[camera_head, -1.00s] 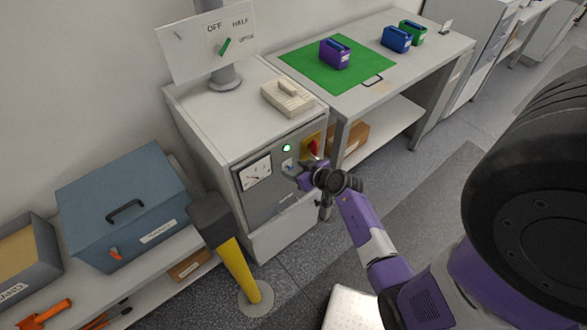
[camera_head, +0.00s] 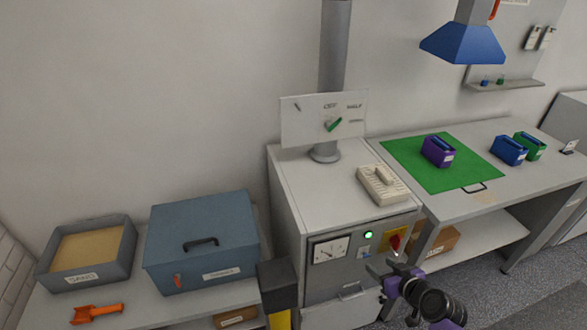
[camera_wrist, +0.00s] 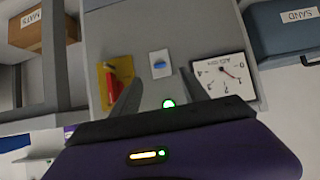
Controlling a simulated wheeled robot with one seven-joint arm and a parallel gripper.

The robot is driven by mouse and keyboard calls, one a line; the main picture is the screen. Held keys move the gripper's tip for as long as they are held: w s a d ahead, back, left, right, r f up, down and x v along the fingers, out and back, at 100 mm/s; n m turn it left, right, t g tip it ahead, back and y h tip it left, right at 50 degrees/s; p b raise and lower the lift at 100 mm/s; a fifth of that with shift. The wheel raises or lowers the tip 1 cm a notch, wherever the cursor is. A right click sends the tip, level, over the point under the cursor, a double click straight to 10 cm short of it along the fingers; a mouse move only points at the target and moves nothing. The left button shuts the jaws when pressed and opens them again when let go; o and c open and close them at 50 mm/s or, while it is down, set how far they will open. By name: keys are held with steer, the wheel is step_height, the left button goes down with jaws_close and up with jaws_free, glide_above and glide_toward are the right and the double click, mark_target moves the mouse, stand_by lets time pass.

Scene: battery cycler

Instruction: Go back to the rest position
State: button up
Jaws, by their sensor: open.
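My gripper (camera_head: 386,272) is in front of the cycler cabinet's front panel, near the red rotary switch (camera_head: 395,242) on its yellow plate. In the wrist view my gripper (camera_wrist: 160,92) has its two fingers spread apart with nothing between them. That view shows the panel upside down, with the red switch (camera_wrist: 112,84), a small blue button (camera_wrist: 160,64), a lit green lamp (camera_wrist: 168,104) and a dial meter (camera_wrist: 222,76). The cabinet (camera_head: 290,200) stands against the wall. Its green lamp (camera_head: 368,235) is also lit in the head view.
To the right, a bench (camera_head: 450,210) holds a green mat (camera_head: 405,157) with a purple battery (camera_head: 438,151); blue (camera_head: 509,150) and green (camera_head: 534,143) batteries stand beside it.

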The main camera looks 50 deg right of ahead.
steer(key=w+a+r+n+t, duration=0.2)
steer(key=w+r+n+t, duration=0.3)
steer(key=r, duration=0.4)
steer(key=s+a+r+n+t+b, duration=0.1)
steer(key=a+r+n+t+b, duration=0.2)
steer(key=a+r, duration=0.6)
steer(key=s+a+g+y+b, duration=0.1)
steer(key=s+a+y, duration=0.1)
steer(key=s+a, duration=0.3)
steer(key=s+a+f+m+y+b, duration=0.1)
steer(key=s+a, duration=0.4)
steer(key=a, duration=0.6)
steer(key=s+a+f+g+y+b, duration=0.1)
steer(key=s+a+y+b, duration=0.1)
steer(key=s+a, duration=0.3)
steer(key=a+y, duration=0.1)
steer(key=a, duration=0.2)
steer(key=shift+s+a+f+m+g, duration=0.25)
steer(key=shift+s+a+m+g, duration=0.05)
steer(key=shift+a, duration=0.1)
